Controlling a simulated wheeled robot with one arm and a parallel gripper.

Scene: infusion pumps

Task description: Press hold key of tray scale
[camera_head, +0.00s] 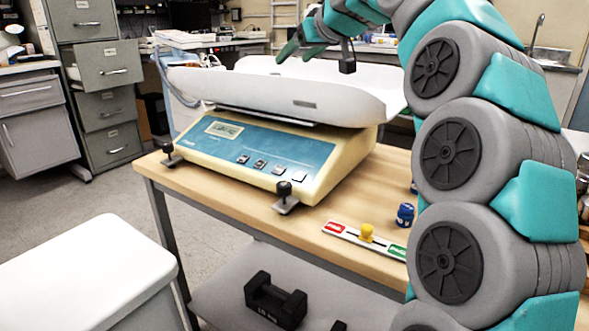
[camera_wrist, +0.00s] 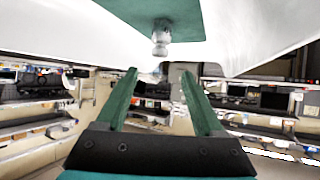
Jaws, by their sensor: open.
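The tray scale (camera_head: 265,150) stands on a wooden table in the head view. A wide white tray (camera_head: 285,92) sits on top. My gripper (camera_head: 298,55) is open and empty, above the back of the tray and apart from the keys. In the wrist view its two green fingers (camera_wrist: 160,78) are spread.
A strip with red and green labels and a yellow knob (camera_head: 366,232) lies at the table's (camera_head: 225,205) front right, beside a blue object (camera_head: 405,214). A black weight (camera_head: 274,300) rests on the lower shelf. A white surface (camera_head: 85,270) stands front left. Filing cabinets (camera_head: 107,70) stand behind.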

